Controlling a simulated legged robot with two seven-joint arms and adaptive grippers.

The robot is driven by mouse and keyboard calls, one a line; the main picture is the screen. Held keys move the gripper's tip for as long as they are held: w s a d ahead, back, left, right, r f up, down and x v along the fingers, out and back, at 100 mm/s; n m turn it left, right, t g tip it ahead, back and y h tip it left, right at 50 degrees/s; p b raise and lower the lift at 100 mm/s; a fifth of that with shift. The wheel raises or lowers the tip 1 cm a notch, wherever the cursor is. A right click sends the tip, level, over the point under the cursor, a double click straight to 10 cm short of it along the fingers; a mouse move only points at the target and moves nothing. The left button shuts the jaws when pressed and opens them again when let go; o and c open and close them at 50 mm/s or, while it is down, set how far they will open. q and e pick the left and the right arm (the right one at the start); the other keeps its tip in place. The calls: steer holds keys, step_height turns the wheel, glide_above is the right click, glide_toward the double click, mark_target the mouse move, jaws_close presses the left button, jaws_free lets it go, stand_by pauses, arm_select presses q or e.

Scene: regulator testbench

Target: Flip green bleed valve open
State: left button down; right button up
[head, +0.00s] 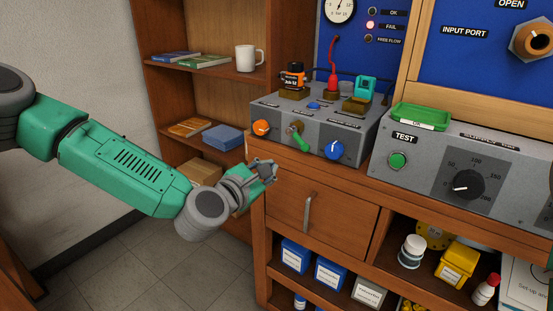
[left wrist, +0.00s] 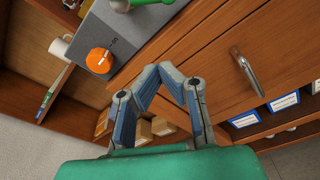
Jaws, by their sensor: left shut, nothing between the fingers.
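The green bleed valve lever (head: 302,143) sticks out from the front of the grey regulator box (head: 268,118), between an orange knob (head: 261,128) and a blue knob (head: 334,149). It tilts down to the right from its brass fitting. In the left wrist view a green handle (left wrist: 140,4) is cut off by the top edge, with the orange knob (left wrist: 99,61) below it. My left gripper (head: 271,169) is shut and empty, below and left of the lever, apart from it. Its fingertips meet in the left wrist view (left wrist: 157,72). My right gripper is out of view.
A drawer with a metal handle (head: 309,212) lies below the box. Shelves with a white mug (head: 250,58) and books stand behind at left. A second panel with a black dial (head: 467,184) and a green tray (head: 420,117) is at right.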

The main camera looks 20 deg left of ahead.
arm_select(q)
steer(key=s+d+f+m+g, duration=0.2)
steer(key=s+f+m+g, duration=0.3)
steer(key=s+f, duration=0.45)
steer(key=s+d+f+m+g, duration=0.3)
steer(key=s+f+m, duration=0.45)
steer(key=f, duration=0.25)
steer(key=s+a+f+m+g+y, duration=0.2)
steer(key=s+a+f+m+g, duration=0.1)
steer(key=s+a+m, duration=0.4)
steer(key=s+a+f+m+g+y+p, duration=0.1)
steer(key=s+a+f+m+g, duration=0.3)
steer(key=s, duration=1)
steer(key=a+f+m+y, duration=0.1)
steer(key=a+f+m, duration=0.1)
steer(key=a+m, duration=0.1)
steer(key=shift+s+a+y, duration=0.3)
steer(key=shift+a+y, duration=0.1)
steer(key=shift+a, duration=0.05)
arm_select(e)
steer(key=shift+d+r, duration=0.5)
arm_select(q)
steer(key=shift+a+m, duration=0.15)
steer(key=shift+m, duration=0.1)
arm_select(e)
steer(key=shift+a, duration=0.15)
arm_select(q)
steer(key=shift+w+f, duration=0.1)
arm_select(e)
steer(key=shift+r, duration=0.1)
